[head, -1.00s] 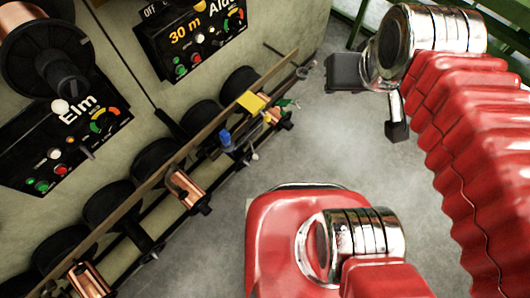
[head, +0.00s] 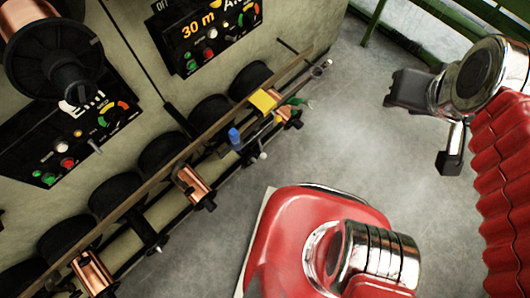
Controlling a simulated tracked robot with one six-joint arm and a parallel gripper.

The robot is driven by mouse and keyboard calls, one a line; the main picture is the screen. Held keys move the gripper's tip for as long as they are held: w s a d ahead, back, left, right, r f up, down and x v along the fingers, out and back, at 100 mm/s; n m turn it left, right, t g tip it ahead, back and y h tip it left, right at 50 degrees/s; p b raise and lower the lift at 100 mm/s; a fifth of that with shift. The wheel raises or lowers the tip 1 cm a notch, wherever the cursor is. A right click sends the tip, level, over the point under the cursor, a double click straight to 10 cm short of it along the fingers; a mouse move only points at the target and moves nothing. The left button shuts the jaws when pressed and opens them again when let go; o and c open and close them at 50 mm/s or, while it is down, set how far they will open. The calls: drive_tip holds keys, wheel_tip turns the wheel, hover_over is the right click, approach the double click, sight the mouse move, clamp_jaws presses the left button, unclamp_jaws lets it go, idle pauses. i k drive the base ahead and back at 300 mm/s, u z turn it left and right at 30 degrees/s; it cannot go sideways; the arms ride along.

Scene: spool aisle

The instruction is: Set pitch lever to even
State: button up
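No part in view is labelled pitch lever. The dark control panel marked Elm (head: 50,150) is on the wall at left, with green, red and white buttons and a coloured arc scale. A small pale lever-like part (head: 95,145) sticks out of it below the scale; I cannot read its setting. A second panel, marked 30 m (head: 178,48), is at the top, cut by the frame edge. My gripper (head: 425,128) is at upper right, over bare floor and well away from both panels.
A large spool (head: 55,55) juts from the wall at upper left, partly over the Elm panel. A long rail (head: 160,168) runs diagonally along the wall, with dark rolls, copper spools (head: 192,187) and a yellow block (head: 263,100).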

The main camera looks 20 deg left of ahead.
sight(263, 156)
drive_tip(key=k, duration=1.55)
drive_tip(key=u, duration=1.35)
drive_tip(key=i, duration=1.05)
drive_tip(key=u, duration=0.05)
